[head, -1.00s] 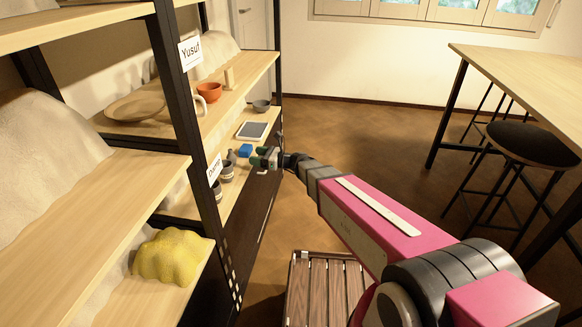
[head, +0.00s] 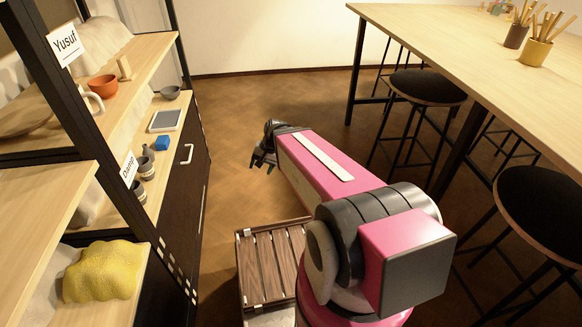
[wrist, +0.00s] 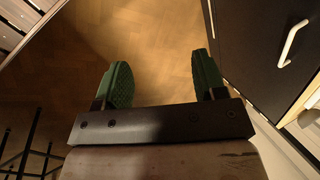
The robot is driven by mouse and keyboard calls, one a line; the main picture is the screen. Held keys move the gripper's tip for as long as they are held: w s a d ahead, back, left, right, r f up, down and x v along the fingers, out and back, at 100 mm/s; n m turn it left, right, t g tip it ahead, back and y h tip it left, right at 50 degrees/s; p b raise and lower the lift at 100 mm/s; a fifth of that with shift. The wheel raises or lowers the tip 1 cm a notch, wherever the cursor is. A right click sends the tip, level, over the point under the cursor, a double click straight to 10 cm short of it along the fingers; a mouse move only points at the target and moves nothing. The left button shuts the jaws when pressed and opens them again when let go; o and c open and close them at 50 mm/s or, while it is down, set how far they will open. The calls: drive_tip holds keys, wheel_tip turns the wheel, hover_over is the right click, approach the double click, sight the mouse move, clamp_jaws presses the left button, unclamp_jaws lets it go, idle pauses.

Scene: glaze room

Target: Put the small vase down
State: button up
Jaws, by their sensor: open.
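My gripper (head: 263,160) is over the open floor, to the right of the shelf unit. In the wrist view its two green finger pads (wrist: 164,80) stand wide apart, with only floor between them. A small dark grey vase with a narrow neck (head: 149,152) stands upright on the shelf tagged "Damp" (head: 128,170). It is apart from my gripper. Two grey banded cups (head: 146,169) stand in front of it, and a blue block (head: 162,143) is just behind it.
A tablet (head: 166,121), a grey bowl (head: 170,93) and an orange pot (head: 103,86) are on the shelves. A yellow lumpy thing (head: 104,271) lies lower left. A slatted wooden crate (head: 270,262) is beside my base. Stools (head: 428,87) and a tall table (head: 440,30) stand right.

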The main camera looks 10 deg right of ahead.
drive_tip(key=s+d+n+h, duration=0.3)
drive_tip(key=d+h, duration=0.1)
drive_tip(key=d, duration=0.7)
drive_tip(key=shift+s+r+n, duration=0.3)
drive_tip(key=shift+s+r, duration=0.05)
drive_tip(key=shift+r, duration=0.05)
